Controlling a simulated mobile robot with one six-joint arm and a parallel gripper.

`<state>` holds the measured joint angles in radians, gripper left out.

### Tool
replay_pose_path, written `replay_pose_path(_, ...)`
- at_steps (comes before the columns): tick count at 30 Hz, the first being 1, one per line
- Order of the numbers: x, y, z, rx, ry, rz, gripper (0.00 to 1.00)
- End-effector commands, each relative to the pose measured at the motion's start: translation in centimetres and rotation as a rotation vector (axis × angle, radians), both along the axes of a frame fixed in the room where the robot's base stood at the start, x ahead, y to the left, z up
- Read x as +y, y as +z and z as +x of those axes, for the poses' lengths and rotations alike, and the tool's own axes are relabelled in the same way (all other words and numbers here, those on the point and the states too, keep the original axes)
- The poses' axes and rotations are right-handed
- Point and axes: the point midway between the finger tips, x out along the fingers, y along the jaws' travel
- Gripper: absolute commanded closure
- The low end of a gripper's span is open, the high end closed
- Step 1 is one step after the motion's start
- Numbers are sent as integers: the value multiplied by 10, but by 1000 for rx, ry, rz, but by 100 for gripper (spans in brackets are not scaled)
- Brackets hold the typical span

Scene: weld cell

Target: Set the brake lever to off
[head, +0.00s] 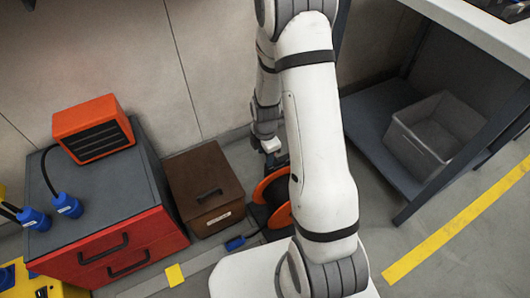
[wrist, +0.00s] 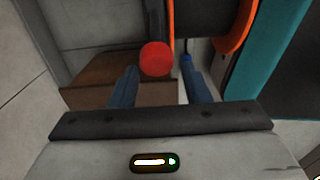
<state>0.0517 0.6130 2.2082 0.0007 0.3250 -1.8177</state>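The brake lever shows in the wrist view as a red round knob (wrist: 156,58) on a dark stem, beside the orange-rimmed reel (wrist: 238,25). In the head view the reel (head: 277,212) stands on the floor, partly hidden behind my white arm, and I cannot make out the lever there. My gripper (wrist: 159,67) is open, with its two dark fingers apart and the red knob showing between their tips. Whether a finger touches the knob I cannot tell. In the head view my gripper (head: 272,158) is above the reel, partly covered by the arm.
A brown box (head: 205,190) stands left of the reel. Further left is a red and grey drawer cabinet (head: 110,240) carrying an orange heater-like unit (head: 92,128). A blue plug (head: 235,243) lies near the reel. A grey bin (head: 430,135) sits on a shelf at right.

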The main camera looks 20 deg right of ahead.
Motion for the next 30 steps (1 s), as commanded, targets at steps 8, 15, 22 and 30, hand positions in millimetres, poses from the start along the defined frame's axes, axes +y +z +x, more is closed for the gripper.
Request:
replay_pose_path(8,-1,2,1,-3,-1,0,50)
replay_pose_path(15,-1,29,2,-6,-1,-1,50)
replay_pose_path(22,-1,67,1,-5,-1,-1,50)
replay_pose_path(30,-1,79,1,-3,-1,0,50)
